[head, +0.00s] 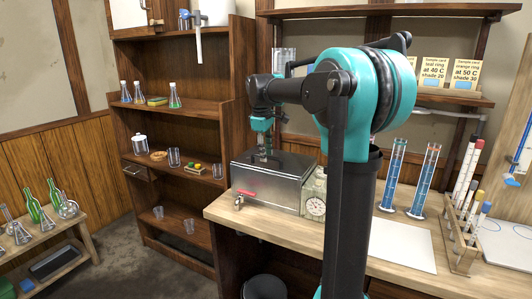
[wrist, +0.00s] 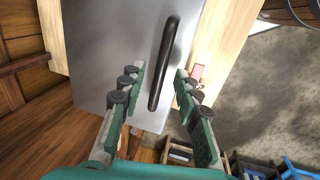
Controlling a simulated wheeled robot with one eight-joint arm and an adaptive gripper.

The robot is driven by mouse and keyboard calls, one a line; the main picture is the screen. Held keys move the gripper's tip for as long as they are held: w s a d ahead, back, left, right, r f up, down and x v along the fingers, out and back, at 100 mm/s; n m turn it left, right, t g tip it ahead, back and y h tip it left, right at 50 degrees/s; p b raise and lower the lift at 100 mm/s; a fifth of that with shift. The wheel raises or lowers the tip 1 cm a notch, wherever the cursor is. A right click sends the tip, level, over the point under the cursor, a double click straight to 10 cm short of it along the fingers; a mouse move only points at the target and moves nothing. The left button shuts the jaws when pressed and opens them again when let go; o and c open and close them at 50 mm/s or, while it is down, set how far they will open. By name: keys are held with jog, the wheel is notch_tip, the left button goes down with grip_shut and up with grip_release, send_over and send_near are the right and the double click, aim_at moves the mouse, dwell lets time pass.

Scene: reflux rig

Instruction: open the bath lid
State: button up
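The bath (head: 266,188) is a brushed-metal box on the wooden bench, left of my arm in the head view. Its flat metal lid (head: 292,163) lies shut on top. In the wrist view the grey lid (wrist: 115,55) fills the upper middle and carries a long black bar handle (wrist: 165,58). My gripper (wrist: 160,76) is open, with one green finger on each side of the handle in the picture. I cannot tell whether the fingers touch it. In the head view my gripper (head: 263,148) points down just over the lid and hides the handle.
A red-levered tap (head: 245,194) sticks out of the bath's front. A round dial gauge (head: 315,207) stands right of the bath. Two blue cylinders (head: 424,182) and a rack of tubes (head: 463,232) stand further right. A wooden shelf (head: 187,177) with glassware is behind left.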

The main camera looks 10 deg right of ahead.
jog(key=shift+c, duration=0.2)
grip_shut()
jog(key=shift+r, duration=0.1)
